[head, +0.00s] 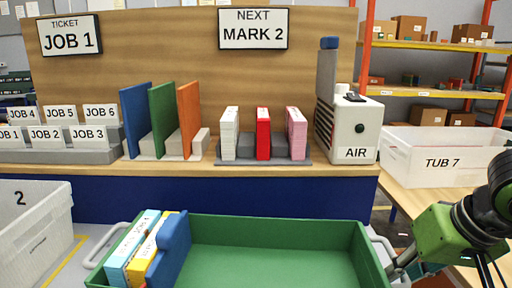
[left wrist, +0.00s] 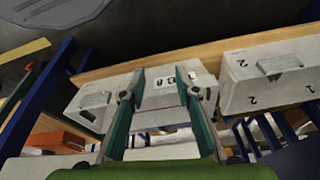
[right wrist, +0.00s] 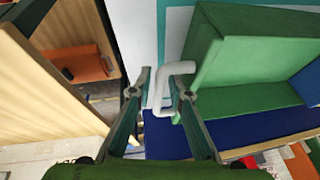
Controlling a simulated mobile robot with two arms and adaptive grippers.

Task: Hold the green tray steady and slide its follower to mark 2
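The green tray (head: 275,228) is at the bottom centre of the head view, its near part cut off. The blue follower (head: 170,250) stands at its left end, against a yellow and a light blue folder (head: 130,248). No marks show on the tray. My right gripper (right wrist: 160,76) has its fingers on either side of the tray's white right handle (right wrist: 157,98) and appears closed on it. My left gripper (left wrist: 160,74) is outside the head view. In the left wrist view it is open, with nothing between its fingers.
A sign (head: 253,29) reads NEXT MARK 2. Behind the tray, a bench holds coloured panels, folders (head: 263,134) and an AIR box (head: 352,130). White bins stand left (head: 35,222) and right (head: 440,158). The tray floor right of the follower looks clear.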

